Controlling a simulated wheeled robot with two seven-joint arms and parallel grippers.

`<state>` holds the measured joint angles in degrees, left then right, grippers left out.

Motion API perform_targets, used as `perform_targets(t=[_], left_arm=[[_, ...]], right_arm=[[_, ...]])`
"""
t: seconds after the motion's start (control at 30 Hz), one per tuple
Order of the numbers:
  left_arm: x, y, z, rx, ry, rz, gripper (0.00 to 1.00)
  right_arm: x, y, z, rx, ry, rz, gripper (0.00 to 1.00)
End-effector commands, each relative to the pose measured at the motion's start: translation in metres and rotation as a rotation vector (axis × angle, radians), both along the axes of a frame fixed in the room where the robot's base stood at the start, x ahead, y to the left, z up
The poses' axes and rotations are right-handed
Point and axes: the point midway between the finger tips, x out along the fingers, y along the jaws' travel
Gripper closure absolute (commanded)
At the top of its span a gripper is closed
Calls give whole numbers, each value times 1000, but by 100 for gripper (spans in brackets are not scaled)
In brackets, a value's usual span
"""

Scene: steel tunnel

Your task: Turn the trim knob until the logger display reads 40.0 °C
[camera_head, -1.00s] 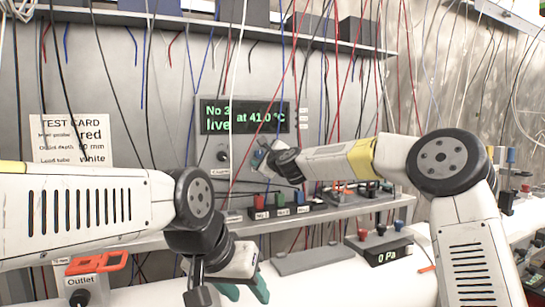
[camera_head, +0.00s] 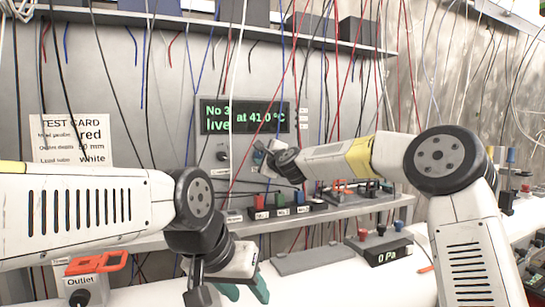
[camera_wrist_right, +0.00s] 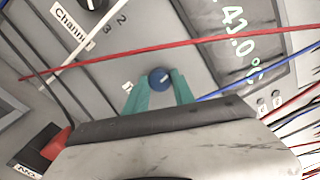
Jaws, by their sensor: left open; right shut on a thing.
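The logger display (camera_head: 243,117) reads "No 3 live at 41.0 °C" in green; 41.0 °C also shows in the right wrist view (camera_wrist_right: 240,40). The trim knob (camera_wrist_right: 159,76) is small, round and blue, with a pale pointer mark. My right gripper (camera_wrist_right: 159,88) has its teal fingers shut on this knob, one on each side. In the head view my right gripper (camera_head: 264,155) is at the panel just below the display and hides the knob. My left gripper (camera_head: 245,291) is open and empty, low in front of the shelf.
The black channel knob (camera_wrist_right: 94,4) sits near the trim knob. A red cable (camera_wrist_right: 165,47) crosses before the panel and a blue cable (camera_wrist_right: 255,86) runs beside the fingers. A pressure box reading 0 Pa (camera_head: 387,256) and a grey plate (camera_head: 312,262) lie on the bench.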

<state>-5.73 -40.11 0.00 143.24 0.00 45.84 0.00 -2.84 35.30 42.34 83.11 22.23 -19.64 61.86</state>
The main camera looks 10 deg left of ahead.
Motion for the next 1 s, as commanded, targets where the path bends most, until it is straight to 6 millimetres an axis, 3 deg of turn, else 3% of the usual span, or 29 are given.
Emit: perform_targets(t=[0.6, 1.0], left_arm=[[0, 0, 0, 0, 0, 0, 56], [0, 0, 0, 0, 0, 0, 56]], right_arm=[[-1, 1, 0, -468, -315, 1, 100], [-1, 1, -1, -663, -445, 3, 100]])
